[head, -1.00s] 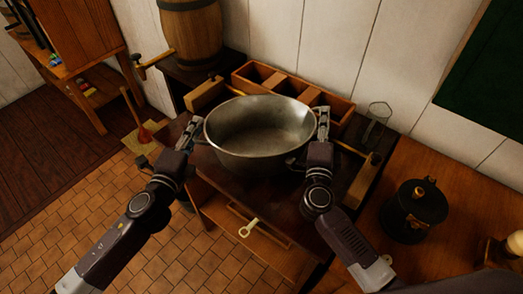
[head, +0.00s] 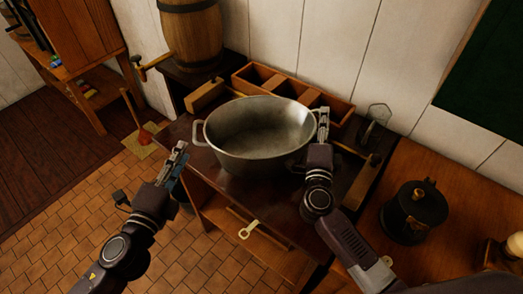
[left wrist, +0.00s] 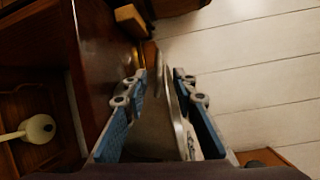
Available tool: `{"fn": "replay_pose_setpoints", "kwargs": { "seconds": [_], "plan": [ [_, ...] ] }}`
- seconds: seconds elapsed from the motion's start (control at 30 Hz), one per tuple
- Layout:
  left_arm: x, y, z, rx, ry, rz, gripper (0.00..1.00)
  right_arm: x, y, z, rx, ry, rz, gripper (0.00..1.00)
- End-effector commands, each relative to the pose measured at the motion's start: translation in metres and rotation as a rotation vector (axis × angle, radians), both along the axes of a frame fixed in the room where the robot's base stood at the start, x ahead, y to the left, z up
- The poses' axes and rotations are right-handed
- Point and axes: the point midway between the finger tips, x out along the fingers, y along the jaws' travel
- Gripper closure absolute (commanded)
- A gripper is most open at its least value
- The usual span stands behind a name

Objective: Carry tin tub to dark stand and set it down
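The tin tub (head: 258,155), a grey oval metal pan, sits upright on the dark stand (head: 290,205). Its left handle (head: 198,133) is bare in the head view. My left gripper (head: 178,152) is left of and below that handle, apart from it. In the left wrist view, my left gripper's blue-padded fingers (left wrist: 162,105) are spread, with part of the grey tub (left wrist: 155,130) showing between them. My right gripper (head: 323,122) is at the tub's right end, where it hides the right handle. Whether its fingers grip the handle is not clear.
A wooden divided box (head: 290,88) and a barrel (head: 191,35) stand behind the tub. A wire-framed item (head: 376,118) is at the stand's right. A black lidded pot (head: 416,212) stands on the right counter. Tiled floor (head: 60,240) is open at left.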

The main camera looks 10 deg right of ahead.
Motion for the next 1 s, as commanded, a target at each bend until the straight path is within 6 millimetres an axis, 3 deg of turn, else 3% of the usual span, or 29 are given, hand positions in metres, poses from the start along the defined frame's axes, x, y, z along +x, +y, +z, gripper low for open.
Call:
{"fn": "replay_pose_setpoints", "kwargs": {
  "seconds": [0.2,0.43,0.8,1.0],
  "plan": [
    [-0.019,0.006,0.001,0.000,0.000,0.000,0.74,0.000,0.000,0.000,0.000,0.000,0.000,0.74],
    [-0.023,0.008,0.002,0.001,-0.001,0.000,0.74,-0.010,0.004,-0.002,0.002,0.002,0.001,0.74],
    [-0.023,0.007,0.002,0.001,0.000,0.000,0.74,-0.079,0.026,-0.007,0.002,0.004,0.000,0.74],
    [-0.023,0.008,0.002,0.001,0.000,0.000,0.74,-0.106,0.035,-0.008,0.002,0.002,0.001,0.74]
  ]
}}
